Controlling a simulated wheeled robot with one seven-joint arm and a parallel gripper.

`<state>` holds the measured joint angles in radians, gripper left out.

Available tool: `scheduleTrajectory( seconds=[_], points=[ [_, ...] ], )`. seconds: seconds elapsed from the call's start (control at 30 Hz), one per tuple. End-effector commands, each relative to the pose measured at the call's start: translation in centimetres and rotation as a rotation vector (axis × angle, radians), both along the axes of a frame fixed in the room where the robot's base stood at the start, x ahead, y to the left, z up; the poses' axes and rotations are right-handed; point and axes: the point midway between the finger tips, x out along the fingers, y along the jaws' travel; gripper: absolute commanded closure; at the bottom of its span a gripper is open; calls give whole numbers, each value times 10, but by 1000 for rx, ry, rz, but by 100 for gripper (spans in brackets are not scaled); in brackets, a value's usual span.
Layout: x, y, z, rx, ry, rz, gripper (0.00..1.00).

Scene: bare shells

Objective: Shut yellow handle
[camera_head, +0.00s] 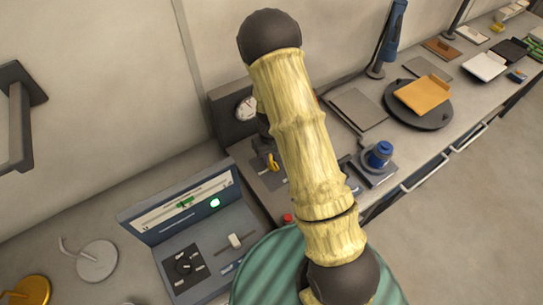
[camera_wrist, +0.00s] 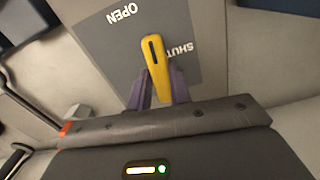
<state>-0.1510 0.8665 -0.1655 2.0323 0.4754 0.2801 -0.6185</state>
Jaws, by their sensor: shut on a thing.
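The yellow handle (camera_wrist: 155,66) is a long rounded lever with a dark slot, mounted over a grey plate (camera_wrist: 103,42) in the wrist view. The plate reads OPEN at upper left and SHUT at right. The handle lies beside the SHUT lettering and touches or covers its edge. My gripper (camera_wrist: 160,92) has its two purple fingers on either side of the handle's near end, shut on it. In the head view a small yellow handle (camera_head: 272,162) shows left of my arm; my arm hides the fingers there.
A blue knob (camera_head: 379,154) and an orange board on a dark disc (camera_head: 423,94) are to the right. Open floor lies at lower right.

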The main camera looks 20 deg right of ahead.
Motion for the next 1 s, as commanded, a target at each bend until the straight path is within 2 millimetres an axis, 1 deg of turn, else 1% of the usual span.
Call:
scheduleTrajectory(
  seconds=[0.27,1.0],
  points=[
    [2,-1,0,-2,-5,-207,100],
    [1,-2,1,-2,-2,-910,100]
  ],
)
